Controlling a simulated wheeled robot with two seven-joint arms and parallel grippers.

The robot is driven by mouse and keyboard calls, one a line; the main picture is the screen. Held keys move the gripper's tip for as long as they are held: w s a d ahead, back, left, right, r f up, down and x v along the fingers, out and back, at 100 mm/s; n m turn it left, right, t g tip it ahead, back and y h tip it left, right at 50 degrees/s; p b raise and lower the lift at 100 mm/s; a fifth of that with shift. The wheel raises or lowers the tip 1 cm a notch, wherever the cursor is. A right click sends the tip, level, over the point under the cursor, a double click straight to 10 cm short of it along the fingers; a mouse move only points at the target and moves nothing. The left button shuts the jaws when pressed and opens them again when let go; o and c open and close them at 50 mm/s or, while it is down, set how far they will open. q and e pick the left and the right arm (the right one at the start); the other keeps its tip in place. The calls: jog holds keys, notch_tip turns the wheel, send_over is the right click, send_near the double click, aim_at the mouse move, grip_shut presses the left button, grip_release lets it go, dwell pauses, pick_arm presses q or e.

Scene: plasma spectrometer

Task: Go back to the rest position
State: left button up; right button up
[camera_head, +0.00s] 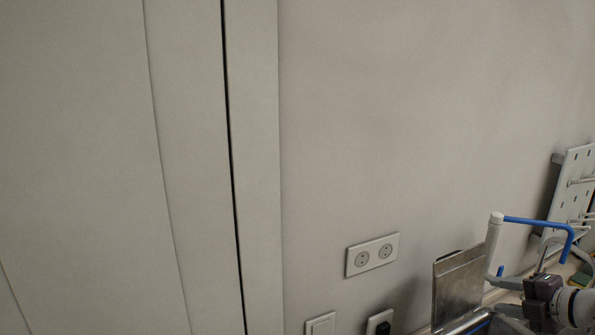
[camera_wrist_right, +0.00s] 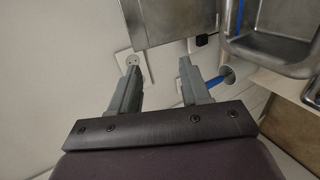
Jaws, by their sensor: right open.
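My right gripper (camera_head: 507,302) is at the lower right of the head view, with its dark body and pale wrist beside a metal sink area. In the right wrist view my right gripper (camera_wrist_right: 158,70) has its two grey fingers spread wide apart, with nothing between them. The wall shows behind the gap. My left gripper is not in view.
A steel panel (camera_head: 459,286) and a white post with a blue spout (camera_head: 540,222) stand close to my right gripper. A pegboard rack (camera_head: 574,185) hangs at the right. The wrist view shows a steel basin (camera_wrist_right: 272,45). The wall has sockets (camera_head: 372,255).

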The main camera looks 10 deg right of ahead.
jog(key=shift+f, duration=0.1)
